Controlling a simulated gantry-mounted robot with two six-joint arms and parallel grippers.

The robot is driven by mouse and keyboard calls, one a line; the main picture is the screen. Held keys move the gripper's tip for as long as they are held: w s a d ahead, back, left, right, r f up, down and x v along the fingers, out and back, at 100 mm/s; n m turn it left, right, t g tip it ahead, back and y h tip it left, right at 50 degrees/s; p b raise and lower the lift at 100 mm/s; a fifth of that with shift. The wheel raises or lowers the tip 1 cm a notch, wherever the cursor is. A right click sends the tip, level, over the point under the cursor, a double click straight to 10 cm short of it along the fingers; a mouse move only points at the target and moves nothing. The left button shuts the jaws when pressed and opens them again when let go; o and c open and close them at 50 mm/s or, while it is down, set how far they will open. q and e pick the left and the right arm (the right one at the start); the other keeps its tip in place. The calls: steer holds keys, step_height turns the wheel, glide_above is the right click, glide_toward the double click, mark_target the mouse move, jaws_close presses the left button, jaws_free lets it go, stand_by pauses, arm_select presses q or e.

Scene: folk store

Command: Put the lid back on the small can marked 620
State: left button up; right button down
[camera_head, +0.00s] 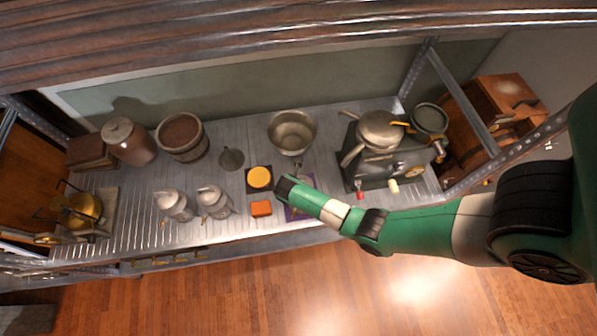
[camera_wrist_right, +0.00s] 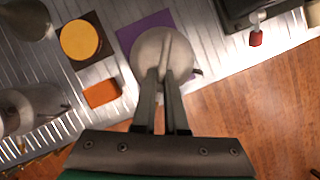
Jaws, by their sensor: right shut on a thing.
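In the right wrist view a round grey metal lid with a raised bar handle (camera_wrist_right: 150,48) is held by its bar between the fingers of my right gripper (camera_wrist_right: 163,72), which is shut on it. The lid is over a purple mat (camera_wrist_right: 133,33); whether it touches the mat I cannot tell. Two small metal cans (camera_head: 175,207) (camera_head: 215,203) stand to the left. No number is readable on them. My left gripper is not in view.
A yellow disc (camera_head: 259,177) on a dark square and an orange block (camera_head: 261,208) lie between cans and gripper. A funnel (camera_head: 231,159), metal bowl (camera_head: 292,131) and wooden tub (camera_head: 181,136) stand behind. A grey machine (camera_head: 382,170) is at right; a brass device (camera_head: 82,210) at left.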

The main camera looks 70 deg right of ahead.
stand_by(0.4)
steer(key=c, duration=0.9)
jaws_free()
steer(key=shift+o, duration=0.3)
steer(key=o, duration=0.4)
steer(key=shift+o, duration=0.2)
steer(key=shift+r, duration=0.1)
step_height(320, 180, up, 7)
steer(key=p, duration=0.7)
steer(key=shift+p, duration=0.3)
